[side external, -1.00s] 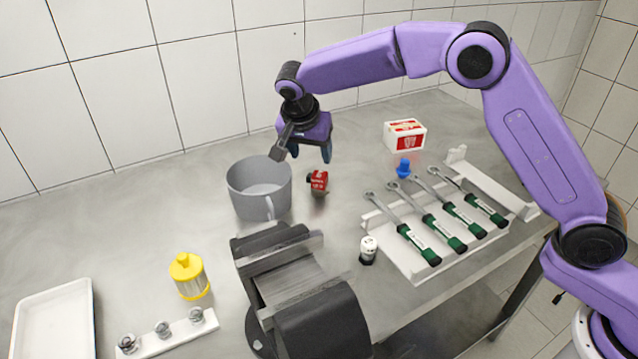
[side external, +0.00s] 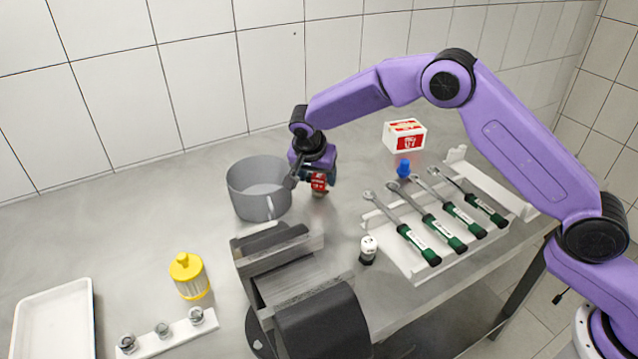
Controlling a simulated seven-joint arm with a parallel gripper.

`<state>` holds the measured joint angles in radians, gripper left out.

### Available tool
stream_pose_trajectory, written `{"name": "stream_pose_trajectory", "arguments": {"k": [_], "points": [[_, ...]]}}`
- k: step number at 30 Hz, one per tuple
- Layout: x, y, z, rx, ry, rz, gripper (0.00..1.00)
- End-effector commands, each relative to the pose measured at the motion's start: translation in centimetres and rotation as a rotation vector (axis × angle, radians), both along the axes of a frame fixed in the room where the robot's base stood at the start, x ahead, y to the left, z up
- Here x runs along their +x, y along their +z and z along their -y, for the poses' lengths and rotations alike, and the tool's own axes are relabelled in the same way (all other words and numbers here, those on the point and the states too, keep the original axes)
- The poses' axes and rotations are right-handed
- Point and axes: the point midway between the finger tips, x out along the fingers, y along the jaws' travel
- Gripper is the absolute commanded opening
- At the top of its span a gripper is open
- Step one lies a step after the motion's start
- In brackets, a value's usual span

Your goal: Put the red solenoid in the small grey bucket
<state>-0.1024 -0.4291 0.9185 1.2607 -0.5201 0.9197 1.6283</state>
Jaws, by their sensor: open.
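The small grey bucket (side external: 248,207) stands upright on the metal table, left of the middle, with its handle towards the front. The red solenoid (side external: 319,182) stands on the table just right of the bucket. My gripper (side external: 315,180) is low over the solenoid, open, with its fingers at the solenoid's height. The gripper partly hides the solenoid's top. I cannot tell whether the fingers touch it.
A grey vise (side external: 290,285) stands in front. To the right are a white rack (side external: 407,262) with several green-handled wrenches, a blue part (side external: 404,168), a red-and-white box (side external: 404,135) and a white-topped part (side external: 368,248).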

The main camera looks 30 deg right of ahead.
Motion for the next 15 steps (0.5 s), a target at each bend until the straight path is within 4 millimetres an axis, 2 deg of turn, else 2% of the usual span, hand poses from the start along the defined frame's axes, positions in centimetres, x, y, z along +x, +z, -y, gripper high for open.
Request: {"name": "stream_pose_trajectory", "arguments": {"k": [4,8,9,10,11,15], "points": [[0.01,0.02,-0.01,0.0,0.0,0.0,0.63],[0.0,0.03,0.0,0.0,0.0,0.0,0.21],[0.0,0.03,0.0,0.0,0.0,0.0,0.17],[0.02,0.08,-0.01,0.0,0.0,0.001,0.17],[0.02,0.08,-0.01,0.0,0.0,0.001,0.11],[0.02,0.09,-0.01,0.0,0.0,0.001,0.1]]}}
